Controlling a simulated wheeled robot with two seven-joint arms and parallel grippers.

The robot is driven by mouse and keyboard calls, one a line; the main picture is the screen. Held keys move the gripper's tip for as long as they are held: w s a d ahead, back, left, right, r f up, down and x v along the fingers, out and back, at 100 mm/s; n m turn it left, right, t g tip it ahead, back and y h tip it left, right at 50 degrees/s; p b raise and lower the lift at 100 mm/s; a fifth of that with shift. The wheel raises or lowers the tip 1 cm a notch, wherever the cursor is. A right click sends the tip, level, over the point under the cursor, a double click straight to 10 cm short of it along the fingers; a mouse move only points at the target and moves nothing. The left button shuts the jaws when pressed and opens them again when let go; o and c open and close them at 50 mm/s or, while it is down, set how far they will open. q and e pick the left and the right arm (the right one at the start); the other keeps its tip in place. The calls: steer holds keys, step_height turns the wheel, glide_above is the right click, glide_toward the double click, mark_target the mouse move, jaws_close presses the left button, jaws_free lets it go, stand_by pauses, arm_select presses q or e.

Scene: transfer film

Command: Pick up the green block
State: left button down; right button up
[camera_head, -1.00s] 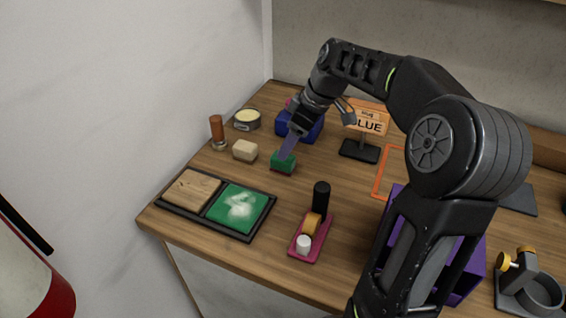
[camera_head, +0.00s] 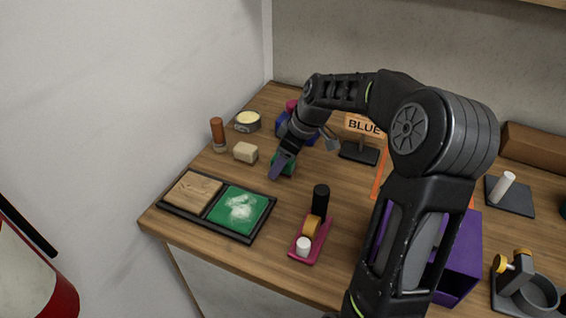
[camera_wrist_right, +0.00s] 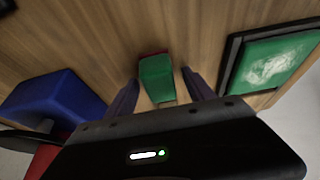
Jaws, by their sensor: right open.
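The green block (camera_head: 287,166) stands on the wooden table and is partly hidden behind my right gripper in the head view. In the right wrist view the green block (camera_wrist_right: 157,79) lies between and just ahead of the two fingers, with a dark red edge at its far end. My right gripper (camera_head: 275,172) is open and points down at the block; its fingers also show in the right wrist view (camera_wrist_right: 162,88), one on each side. I cannot tell if they touch the block. My left gripper is not in view.
A black tray (camera_head: 206,217) with a wooden panel and a green, white-dusted panel (camera_head: 243,209) lies at front left. A beige block (camera_head: 245,152) stands close by, left of the gripper. A blue object (camera_wrist_right: 53,101) is on the other side. A pink stand (camera_head: 311,240) stands in front.

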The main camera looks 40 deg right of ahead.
stand_by(0.6)
jaws_close()
stand_by(0.5)
